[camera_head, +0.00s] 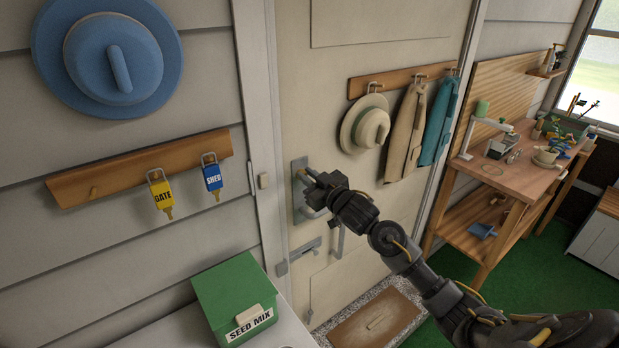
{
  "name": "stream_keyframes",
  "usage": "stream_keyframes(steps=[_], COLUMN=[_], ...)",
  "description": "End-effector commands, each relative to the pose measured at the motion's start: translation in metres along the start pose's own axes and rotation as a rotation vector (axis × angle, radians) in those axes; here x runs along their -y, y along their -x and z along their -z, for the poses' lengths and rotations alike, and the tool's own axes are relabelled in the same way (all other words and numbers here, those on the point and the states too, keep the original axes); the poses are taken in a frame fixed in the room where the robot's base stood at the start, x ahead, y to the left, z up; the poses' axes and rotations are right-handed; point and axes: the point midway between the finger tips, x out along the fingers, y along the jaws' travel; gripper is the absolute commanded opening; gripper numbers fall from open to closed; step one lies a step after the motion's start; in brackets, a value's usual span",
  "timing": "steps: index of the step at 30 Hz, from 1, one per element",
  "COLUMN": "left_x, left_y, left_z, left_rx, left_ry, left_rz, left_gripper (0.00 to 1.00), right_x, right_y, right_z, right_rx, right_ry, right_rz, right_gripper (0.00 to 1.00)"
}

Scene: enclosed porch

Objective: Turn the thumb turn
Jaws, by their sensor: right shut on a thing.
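The cream door (375,28) carries a metal lock plate (298,205) near its left edge. My right gripper (309,178) reaches in from the lower right and is shut at the top of this plate. It is shut on the thumb turn, which is small and mostly hidden by the fingers, so its angle is hard to tell. A lever handle shows just below, partly behind the gripper. My left gripper is out of view.
A green seed box (225,290) stands on a white surface at the lower left. Key tags (162,192) hang from a wall rail. A hat (362,128) and coats (405,130) hang on the door. A wooden workbench (510,175) stands at right; a doormat (375,322) lies below.

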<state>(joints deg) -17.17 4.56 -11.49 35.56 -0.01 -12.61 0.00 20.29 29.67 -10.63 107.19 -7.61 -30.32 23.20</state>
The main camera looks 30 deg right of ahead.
Motion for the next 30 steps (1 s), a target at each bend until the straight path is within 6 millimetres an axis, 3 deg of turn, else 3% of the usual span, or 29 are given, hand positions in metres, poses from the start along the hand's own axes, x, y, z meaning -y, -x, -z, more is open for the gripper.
stream_keyframes(steps=[17, 30], left_x=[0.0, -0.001], left_y=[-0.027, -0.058], left_z=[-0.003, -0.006], left_rx=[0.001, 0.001], left_ry=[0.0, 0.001], left_rz=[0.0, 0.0], left_gripper=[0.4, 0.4], right_x=[0.009, 0.014], right_y=[0.0, 0.0], right_z=[-0.005, -0.011], right_rx=[-0.001, -0.001], right_ry=[0.548, 0.963], right_rz=[-0.001, -0.002], right_gripper=[0.0, 0.0])
